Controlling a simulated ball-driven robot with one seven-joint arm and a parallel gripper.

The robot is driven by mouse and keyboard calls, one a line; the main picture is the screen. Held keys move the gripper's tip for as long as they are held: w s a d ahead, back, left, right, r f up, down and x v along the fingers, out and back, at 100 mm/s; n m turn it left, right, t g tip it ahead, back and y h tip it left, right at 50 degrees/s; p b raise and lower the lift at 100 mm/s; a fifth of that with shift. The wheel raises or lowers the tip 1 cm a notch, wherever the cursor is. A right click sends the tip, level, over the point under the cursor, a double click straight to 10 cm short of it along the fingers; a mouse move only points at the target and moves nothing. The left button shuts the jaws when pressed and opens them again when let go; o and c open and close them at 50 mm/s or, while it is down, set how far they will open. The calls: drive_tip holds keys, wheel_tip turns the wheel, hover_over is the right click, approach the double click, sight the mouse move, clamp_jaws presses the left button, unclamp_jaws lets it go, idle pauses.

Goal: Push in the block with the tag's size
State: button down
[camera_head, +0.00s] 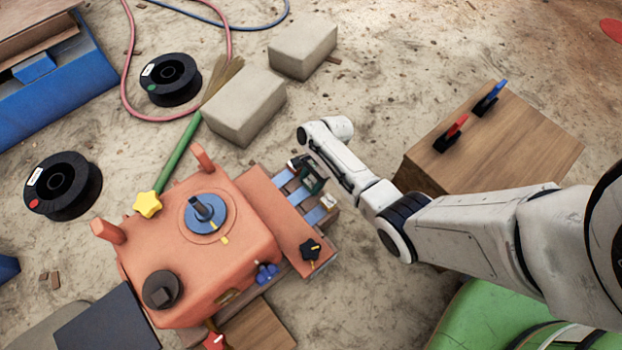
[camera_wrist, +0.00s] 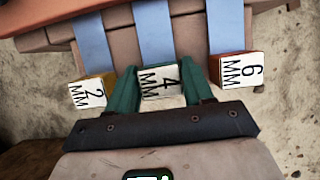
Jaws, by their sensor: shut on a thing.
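Three labelled blocks sit at the ends of blue strips on the orange jaw crusher (camera_head: 185,240). In the wrist view they are the 2 MM block (camera_wrist: 91,93), the 4 MM block (camera_wrist: 160,86) and the 6 MM block (camera_wrist: 241,71). My gripper (camera_wrist: 160,74) has its green fingers on both sides of the 4 MM block, shut on it. In the head view my gripper (camera_head: 310,176) is at the crusher's right side, over the strips. One white block face shows there below it. I cannot make out a readable size tag.
A wooden box (camera_head: 500,140) with a red and a blue lever stands right of my arm. Two concrete blocks (camera_head: 243,105) (camera_head: 303,47) and two black spools (camera_head: 171,79) (camera_head: 62,186) lie beyond and left of the crusher. A green object (camera_head: 480,320) is at the bottom right.

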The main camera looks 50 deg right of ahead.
sight(309, 184)
drive_tip(key=a, duration=0.1)
drive_tip(key=a+p, duration=0.2)
drive_tip(key=a, duration=0.1)
drive_tip(key=shift+w+r, duration=0.2)
drive_tip(key=shift+w, duration=0.15)
drive_tip(key=shift+w+a+f, duration=0.15)
drive_tip(key=shift+a+f, duration=0.05)
drive_tip(key=shift+a, duration=0.25)
drive_tip(key=c, duration=0.5)
unclamp_jaws()
drive_tip(key=shift+a, duration=0.1)
drive_tip(key=shift+r+p, duration=0.1)
drive_tip(key=shift+p, duration=0.25)
drive_tip(key=p+v, duration=0.6)
drive_tip(key=v, duration=0.4)
drive_tip(key=shift+r, duration=0.3)
